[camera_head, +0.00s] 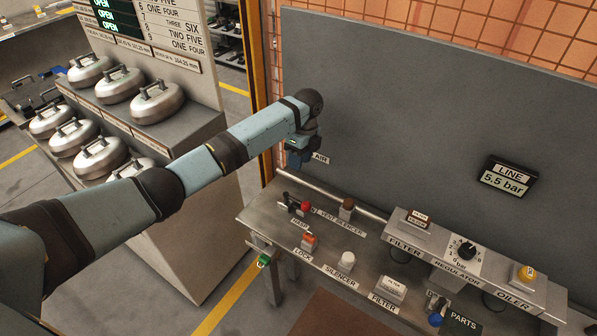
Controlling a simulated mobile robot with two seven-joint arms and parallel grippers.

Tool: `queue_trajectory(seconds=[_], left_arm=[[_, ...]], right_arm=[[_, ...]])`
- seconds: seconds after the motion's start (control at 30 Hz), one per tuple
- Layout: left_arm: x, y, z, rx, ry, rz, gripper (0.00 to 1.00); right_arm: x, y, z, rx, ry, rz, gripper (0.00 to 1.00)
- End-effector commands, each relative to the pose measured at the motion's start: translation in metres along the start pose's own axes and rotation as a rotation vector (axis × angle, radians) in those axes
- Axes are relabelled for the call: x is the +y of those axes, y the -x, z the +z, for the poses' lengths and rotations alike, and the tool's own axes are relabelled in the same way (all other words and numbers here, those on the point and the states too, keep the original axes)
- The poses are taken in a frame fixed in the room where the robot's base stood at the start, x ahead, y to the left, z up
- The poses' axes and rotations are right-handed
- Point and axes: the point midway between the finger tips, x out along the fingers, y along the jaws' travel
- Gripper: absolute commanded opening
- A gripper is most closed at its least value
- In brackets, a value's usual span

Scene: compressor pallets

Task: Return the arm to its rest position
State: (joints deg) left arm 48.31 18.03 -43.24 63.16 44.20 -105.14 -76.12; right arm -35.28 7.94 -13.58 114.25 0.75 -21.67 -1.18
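My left arm reaches in from the lower left across the picture. Its wrist bends down, and my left gripper (297,158) hangs near the grey back panel, beside the AIR label (320,158). The gripper is small and dark here, and I cannot tell whether its fingers are open or shut or hold anything. It is above the left end of the metal workbench (262,212). My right gripper is not in view.
The bench carries a red knob (305,206), an orange lock part (309,241), a white silencer (347,262) and a filter-regulator-oiler unit (462,262). A line display (507,178) reads 5.5 bar. A stepped rack with several metal pots (157,101) stands left, behind my arm.

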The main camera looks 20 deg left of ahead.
Motion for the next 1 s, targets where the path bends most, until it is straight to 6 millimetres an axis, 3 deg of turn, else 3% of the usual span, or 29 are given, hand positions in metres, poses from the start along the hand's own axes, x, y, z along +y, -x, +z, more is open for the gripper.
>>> queue_trajectory(seconds=[0.6, 0.77, 1.0], left_arm=[[0.002, 0.002, -0.003, 0.001, 0.003, -0.001, 0.37], [0.021, -0.032, -0.033, 0.022, 0.050, -0.025, 0.37], [0.096, -0.097, -0.100, 0.121, 0.288, -0.120, 0.37]], right_arm=[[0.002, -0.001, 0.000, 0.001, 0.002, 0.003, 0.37], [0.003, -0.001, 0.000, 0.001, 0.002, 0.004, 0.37], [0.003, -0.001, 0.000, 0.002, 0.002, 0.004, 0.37]])
